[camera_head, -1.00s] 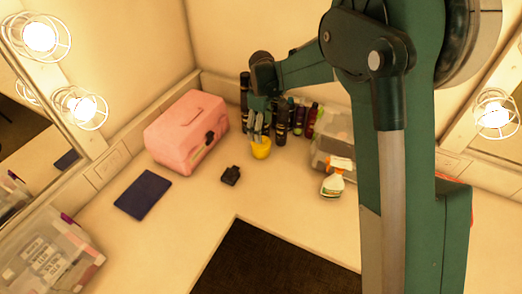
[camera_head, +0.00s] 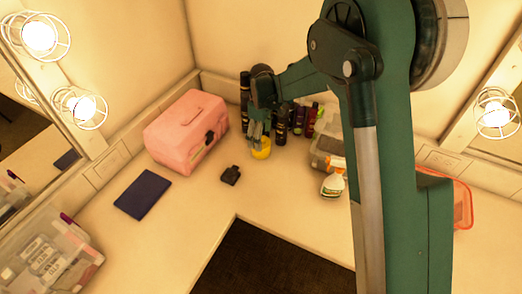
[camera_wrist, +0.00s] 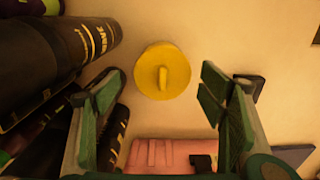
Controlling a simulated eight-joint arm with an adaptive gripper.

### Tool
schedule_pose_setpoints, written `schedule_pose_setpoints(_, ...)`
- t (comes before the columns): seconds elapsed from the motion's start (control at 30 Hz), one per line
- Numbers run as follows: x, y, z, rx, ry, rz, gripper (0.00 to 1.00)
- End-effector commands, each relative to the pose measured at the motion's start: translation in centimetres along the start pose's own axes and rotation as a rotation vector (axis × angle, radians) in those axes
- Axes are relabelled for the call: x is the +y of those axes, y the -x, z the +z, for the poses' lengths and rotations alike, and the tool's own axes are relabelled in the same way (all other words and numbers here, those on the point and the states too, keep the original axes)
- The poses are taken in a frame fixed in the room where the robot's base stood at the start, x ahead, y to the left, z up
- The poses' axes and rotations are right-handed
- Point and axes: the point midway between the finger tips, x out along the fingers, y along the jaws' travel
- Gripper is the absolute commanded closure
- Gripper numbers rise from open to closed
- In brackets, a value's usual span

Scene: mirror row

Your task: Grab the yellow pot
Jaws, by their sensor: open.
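The yellow pot (camera_head: 261,151) stands on the counter, in front of the row of dark bottles. In the wrist view the pot (camera_wrist: 150,83) shows from above as a round yellow disc with a raised bar-shaped knob. My gripper (camera_head: 259,131) is just above the pot in the head view and hides part of its top. In the wrist view my gripper (camera_wrist: 160,98) is open. Its fingers stand apart to the left and right, with nothing between them, and the pot appears beyond the gap. I cannot tell the exact height between fingertips and pot.
Several dark bottles (camera_head: 282,124) stand close behind the pot; they crowd the left side of the wrist view. A pink case (camera_head: 187,135) is to the left. A small black bottle (camera_head: 231,175), a navy book (camera_head: 142,194) and a white-orange bottle (camera_head: 333,185) lie around. Counter between is clear.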

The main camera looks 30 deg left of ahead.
Motion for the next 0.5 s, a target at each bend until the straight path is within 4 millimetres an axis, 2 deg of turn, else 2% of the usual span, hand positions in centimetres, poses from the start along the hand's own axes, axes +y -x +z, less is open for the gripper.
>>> schedule_pose_setpoints(0.37, 0.0, -0.2, 0.0, 0.0, 0.0, 0.0, 0.3)
schedule_pose_setpoints(0.5, -0.1, -1.1, -0.1, 0.0, 0.0, 0.0, 0.3)
